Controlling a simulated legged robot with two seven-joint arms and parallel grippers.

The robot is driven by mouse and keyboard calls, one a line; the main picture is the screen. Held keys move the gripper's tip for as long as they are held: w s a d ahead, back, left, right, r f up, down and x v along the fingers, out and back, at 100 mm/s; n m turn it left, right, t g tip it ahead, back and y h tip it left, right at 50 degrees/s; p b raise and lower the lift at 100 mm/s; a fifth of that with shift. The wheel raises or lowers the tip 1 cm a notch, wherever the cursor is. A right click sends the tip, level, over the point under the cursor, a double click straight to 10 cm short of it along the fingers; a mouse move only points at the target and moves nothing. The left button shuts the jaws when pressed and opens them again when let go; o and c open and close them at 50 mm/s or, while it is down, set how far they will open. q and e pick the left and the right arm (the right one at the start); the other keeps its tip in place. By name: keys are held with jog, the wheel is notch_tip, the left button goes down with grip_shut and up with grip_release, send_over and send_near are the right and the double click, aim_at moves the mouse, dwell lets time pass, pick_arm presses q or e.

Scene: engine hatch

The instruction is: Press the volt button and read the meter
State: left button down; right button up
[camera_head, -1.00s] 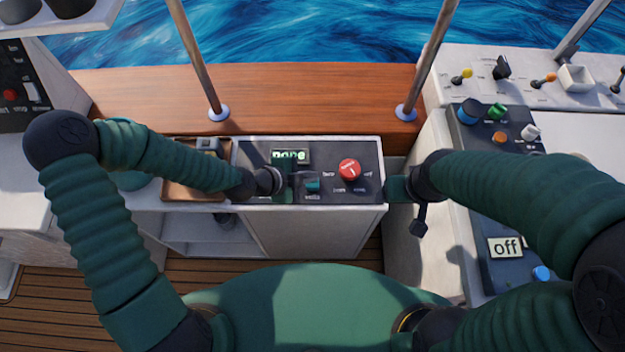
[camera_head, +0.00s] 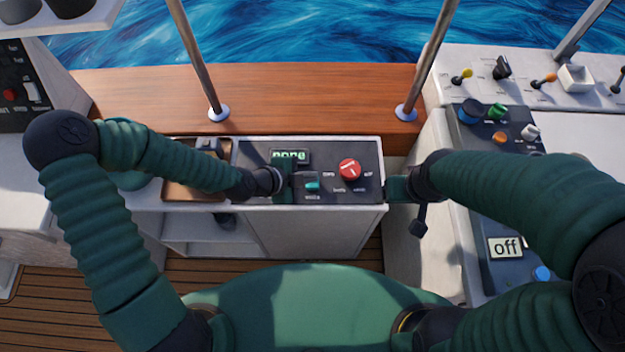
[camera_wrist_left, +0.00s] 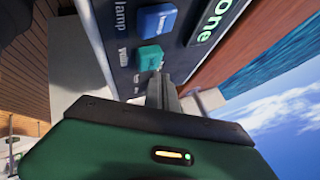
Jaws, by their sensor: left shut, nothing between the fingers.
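The control panel (camera_head: 335,160) has a small meter display (camera_head: 290,156), partly hidden by my left wrist and reading "none". A teal button (camera_head: 312,187) sits below it, beside a volts label. My left gripper (camera_head: 312,177) is shut and empty, its fingertips right by the teal button. In the left wrist view the teal button (camera_wrist_left: 150,58) is just beyond the fingertips (camera_wrist_left: 160,80); contact is unclear. A blue button (camera_wrist_left: 157,20) and part of the display (camera_wrist_left: 216,18) show behind it. My right gripper (camera_head: 397,188) is at the panel's right edge; its fingers are not clear.
A red knob (camera_head: 349,169) stands on the panel, right of the buttons. Metal posts (camera_head: 200,60) rise from the wooden ledge (camera_head: 310,90). An open shelf (camera_head: 205,235) is below left.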

pick_arm(q)
jog(key=shift+f+b, duration=0.3)
jog(key=shift+f, duration=0.05)
jog(key=shift+f+b, duration=0.7)
jog(key=shift+f, duration=0.15)
dwell(0.8)
dwell(0.3)
jog(key=shift+r+p, duration=1.1)
jog(key=shift+r, duration=0.15)
notch_tip(320, 180, up, 5)
jog(key=p, duration=0.4)
jog(key=shift+r, duration=0.1)
